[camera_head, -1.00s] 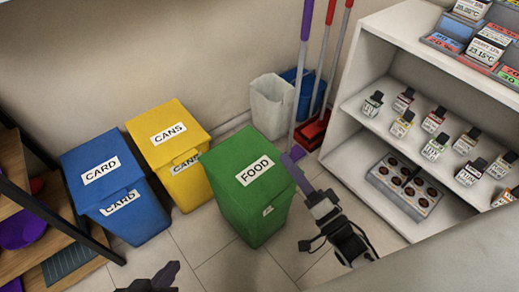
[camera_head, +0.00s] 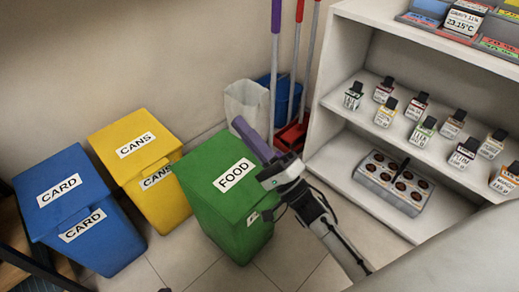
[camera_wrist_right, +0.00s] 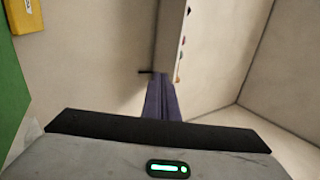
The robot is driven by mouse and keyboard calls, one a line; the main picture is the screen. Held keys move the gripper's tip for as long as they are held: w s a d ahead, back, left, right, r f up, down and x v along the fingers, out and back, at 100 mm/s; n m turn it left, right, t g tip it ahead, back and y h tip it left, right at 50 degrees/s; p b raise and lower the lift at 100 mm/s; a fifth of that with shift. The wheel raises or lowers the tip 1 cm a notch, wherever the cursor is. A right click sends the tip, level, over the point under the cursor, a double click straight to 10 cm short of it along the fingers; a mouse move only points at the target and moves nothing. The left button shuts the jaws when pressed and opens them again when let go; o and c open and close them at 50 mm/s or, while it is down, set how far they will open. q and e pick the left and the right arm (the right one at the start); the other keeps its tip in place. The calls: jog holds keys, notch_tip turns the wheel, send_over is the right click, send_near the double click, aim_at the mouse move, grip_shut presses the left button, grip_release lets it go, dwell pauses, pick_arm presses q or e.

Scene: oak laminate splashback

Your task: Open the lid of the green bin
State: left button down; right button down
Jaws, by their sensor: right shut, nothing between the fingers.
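The green bin (camera_head: 207,207) labelled FOOD stands on the tiled floor, its lid (camera_head: 214,172) down. My right gripper (camera_head: 240,124), with purple fingers, is shut and empty. In the head view it appears over the lid's right back edge; I cannot tell whether it touches the lid. In the right wrist view the shut purple fingers (camera_wrist_right: 160,98) point ahead toward the wall, and a green surface shows at the left edge. My left gripper is not in view.
A yellow CANS bin (camera_head: 158,205) and a blue CARD bin (camera_head: 107,245) stand to the left. Behind are a white bin (camera_head: 247,104), a red dustpan (camera_head: 291,137) and upright poles. A white shelf unit (camera_head: 334,110) with small bottles stands at the right.

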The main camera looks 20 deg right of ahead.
jog(key=shift+b+x, duration=0.35)
jog(key=shift+x, duration=1.65)
